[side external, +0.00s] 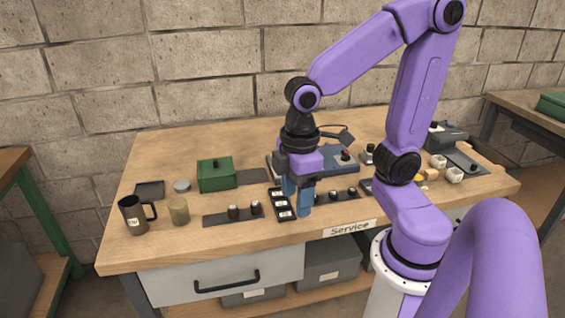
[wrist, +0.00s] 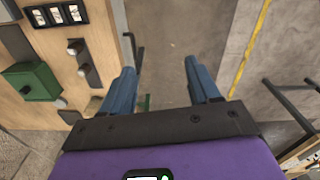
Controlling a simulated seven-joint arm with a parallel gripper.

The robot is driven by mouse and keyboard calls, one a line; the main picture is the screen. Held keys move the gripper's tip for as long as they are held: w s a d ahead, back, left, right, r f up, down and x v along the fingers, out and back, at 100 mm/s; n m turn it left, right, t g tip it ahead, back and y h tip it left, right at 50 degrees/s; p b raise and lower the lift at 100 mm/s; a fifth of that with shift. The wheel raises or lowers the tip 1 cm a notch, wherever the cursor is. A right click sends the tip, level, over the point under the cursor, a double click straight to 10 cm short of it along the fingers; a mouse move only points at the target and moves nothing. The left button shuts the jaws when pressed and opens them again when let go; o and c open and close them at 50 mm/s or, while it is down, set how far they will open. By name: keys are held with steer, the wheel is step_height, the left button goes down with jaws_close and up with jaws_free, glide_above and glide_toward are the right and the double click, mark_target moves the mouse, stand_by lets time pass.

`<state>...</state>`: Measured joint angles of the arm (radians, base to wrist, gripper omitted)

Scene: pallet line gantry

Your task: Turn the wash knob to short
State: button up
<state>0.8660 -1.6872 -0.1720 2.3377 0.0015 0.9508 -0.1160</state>
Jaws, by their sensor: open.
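My gripper (side external: 297,202) is above the front of the workbench, with its blue fingers pointing down. In the wrist view its fingers (wrist: 160,68) are spread apart with nothing between them. Small dark knobs stand on a dark strip (side external: 220,219) left of my gripper, and more on another strip (side external: 330,197) to its right. I cannot tell which knob is the wash knob, and no "short" mark is readable. A black panel with white labels (side external: 282,205) lies close beside my fingers.
A green box (side external: 216,174), a dark mug (side external: 134,215) and a tan cup (side external: 179,211) stand on the left of the bench. White cups (side external: 455,174) and a dark device (side external: 447,136) are at the right.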

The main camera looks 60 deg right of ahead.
steer(key=w+d+r+m, duration=0.1)
steer(key=w+d+m, duration=0.1)
steer(key=w+d, duration=0.55)
steer(key=w+d+m, duration=0.3)
steer(key=w+d, duration=0.1)
steer(key=w, duration=0.7)
steer(key=w+d+f+m, duration=0.1)
steer(key=w+d+m, duration=0.1)
steer(key=d, duration=0.9)
steer(key=w+d+f+m, duration=0.1)
steer(key=w+d+m, duration=0.1)
steer(key=d, duration=0.8)
step_height(320, 180, down, 17)
steer(key=shift+r, duration=0.15)
steer(key=c, duration=1)
